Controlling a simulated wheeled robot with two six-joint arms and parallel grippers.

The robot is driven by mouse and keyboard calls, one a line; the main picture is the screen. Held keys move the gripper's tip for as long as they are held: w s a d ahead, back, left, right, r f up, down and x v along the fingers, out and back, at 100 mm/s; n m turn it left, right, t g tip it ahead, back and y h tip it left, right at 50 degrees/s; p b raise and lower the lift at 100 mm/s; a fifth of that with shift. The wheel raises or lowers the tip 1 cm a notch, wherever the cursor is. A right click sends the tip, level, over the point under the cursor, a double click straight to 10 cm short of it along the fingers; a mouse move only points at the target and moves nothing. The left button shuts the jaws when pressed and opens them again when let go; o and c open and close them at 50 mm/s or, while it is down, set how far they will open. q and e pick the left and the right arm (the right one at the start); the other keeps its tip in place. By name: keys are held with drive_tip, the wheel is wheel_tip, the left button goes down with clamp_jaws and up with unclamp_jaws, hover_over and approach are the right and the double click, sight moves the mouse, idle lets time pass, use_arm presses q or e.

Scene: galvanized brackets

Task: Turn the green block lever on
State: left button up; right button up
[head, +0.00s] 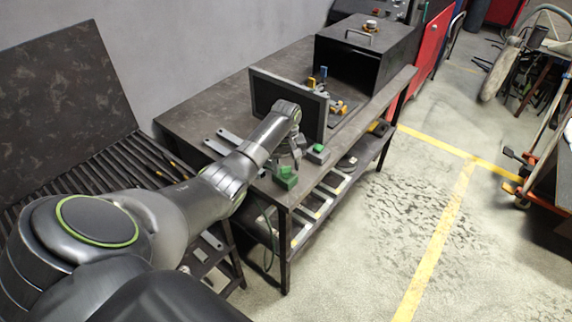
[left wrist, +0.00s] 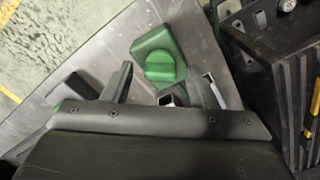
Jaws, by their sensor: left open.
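A green block (head: 286,178) sits at the near end of the dark workbench in the head view. In the left wrist view this green block (left wrist: 152,43) shows a rounded green knob (left wrist: 160,65) on it. A small square metal end (left wrist: 170,97) shows close to the knob; I cannot tell if it is part of the lever. My left gripper (head: 294,158) is right by the green block in the head view. Its two fingers (left wrist: 163,88) are apart and empty, with the knob just beyond them. I cannot tell whether they touch it. My right gripper is not in view.
A grey box with a green top (head: 318,153) stands beside the green block. A dark upright panel (head: 262,90) stands behind my left forearm. A black open-fronted box (head: 355,68) is farther back on the workbench (head: 195,112).

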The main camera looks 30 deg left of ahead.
use_arm(q)
drive_tip(key=shift+f, duration=0.1)
drive_tip(key=c, duration=1)
drive_tip(key=shift+m+p, duration=0.6)
drive_tip(key=shift+m, duration=0.3)
drive_tip(key=m+p, duration=0.1)
drive_tip(key=m, duration=0.1)
drive_tip(key=shift+m, duration=0.3)
drive_tip(key=m+p, duration=0.1)
drive_tip(key=m, duration=0.2)
drive_tip(key=shift+m, duration=1.7)
